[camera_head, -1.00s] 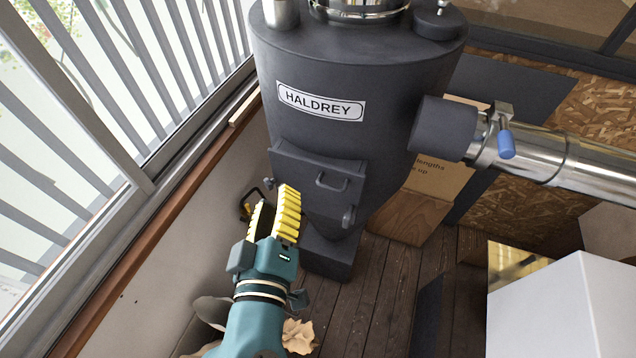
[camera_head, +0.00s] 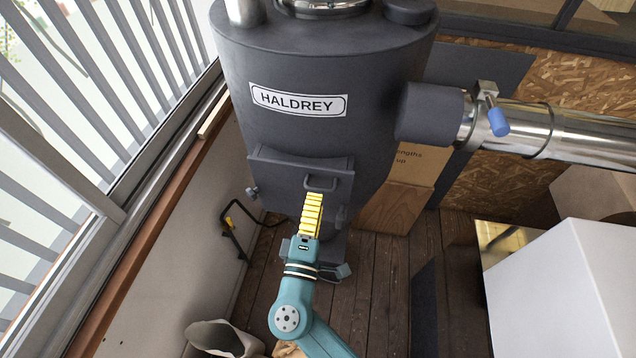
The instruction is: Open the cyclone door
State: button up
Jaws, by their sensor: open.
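The cyclone (camera_head: 300,60) is a dark grey drum with a HALDREY label, tapering downward. Its door (camera_head: 285,175) is a flat dark panel on the lower front and looks closed. A bar handle (camera_head: 321,183) sits on the right part of the door, and a knob shows at its left edge. A latch (camera_head: 341,214) at the lower right is partly hidden by my gripper. My gripper (camera_head: 313,198) has yellow ribbed finger pads, is open and empty, and points up at the door just below the handle. I cannot tell whether it touches the handle.
A metal pipe (camera_head: 570,135) with a blue-handled valve (camera_head: 497,120) leaves the cyclone on the right. A white box (camera_head: 565,285) stands at lower right. A railed window wall (camera_head: 90,110) runs along the left. A black and yellow tool (camera_head: 229,222) leans near the wall, beside a sack (camera_head: 215,338).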

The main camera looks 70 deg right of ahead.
aim_at(318, 189)
jog(key=x, duration=0.3)
jog(key=shift+d+p, duration=0.3)
jog(key=shift+d, duration=0.05)
grip_shut()
jog(key=shift+a, duration=0.1)
